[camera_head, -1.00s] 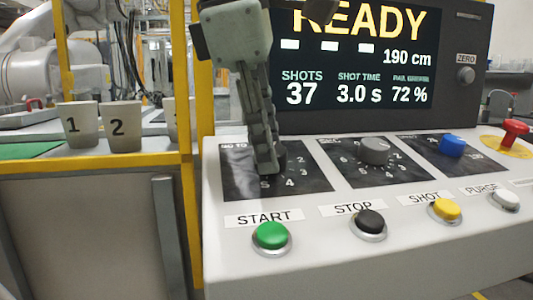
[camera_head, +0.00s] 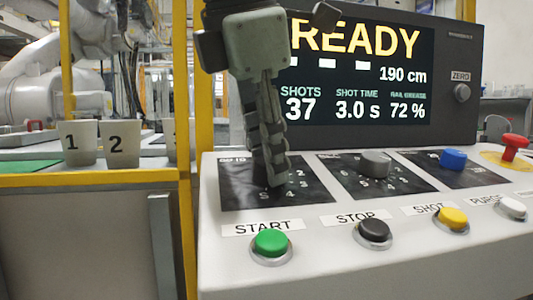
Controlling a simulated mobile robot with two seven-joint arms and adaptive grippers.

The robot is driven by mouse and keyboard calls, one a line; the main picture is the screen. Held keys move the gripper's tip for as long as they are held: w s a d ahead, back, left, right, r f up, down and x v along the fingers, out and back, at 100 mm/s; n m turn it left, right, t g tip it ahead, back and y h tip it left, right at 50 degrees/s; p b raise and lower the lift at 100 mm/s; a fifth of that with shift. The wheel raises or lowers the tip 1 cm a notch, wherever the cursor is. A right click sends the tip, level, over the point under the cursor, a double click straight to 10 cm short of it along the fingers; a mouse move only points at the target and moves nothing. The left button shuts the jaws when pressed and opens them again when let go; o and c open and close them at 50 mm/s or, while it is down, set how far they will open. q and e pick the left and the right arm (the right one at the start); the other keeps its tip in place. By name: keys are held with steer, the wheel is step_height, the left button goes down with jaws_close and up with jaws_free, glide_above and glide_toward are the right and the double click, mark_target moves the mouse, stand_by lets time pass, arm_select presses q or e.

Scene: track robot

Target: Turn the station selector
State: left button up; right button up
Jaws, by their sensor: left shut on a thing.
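The station selector is the leftmost dial on the sloped white console, on a black plate (camera_head: 236,192) marked GO TO with numbers around it. Its knob is hidden behind my fingers. My left gripper (camera_head: 275,181) comes down from above onto the middle of this plate and is shut on the knob. The fingers are seen nearly edge-on and lean slightly, with the tips just above the number 4. The knob's pointer cannot be seen. My right gripper is not in view.
Right of it are a grey knob (camera_head: 375,163), a blue knob (camera_head: 453,159) and a red mushroom button (camera_head: 514,146). Green (camera_head: 271,242), black (camera_head: 375,232), yellow (camera_head: 453,218) and white (camera_head: 512,207) buttons line the front. A READY screen (camera_head: 360,80) stands behind. Numbered cups (camera_head: 118,145) stand left.

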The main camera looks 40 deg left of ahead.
arm_select(q)
steer(key=o, duration=1.2)
steer(key=shift+c, duration=0.2)
steer(key=shift+r, duration=0.1)
steer(key=v, duration=1.2)
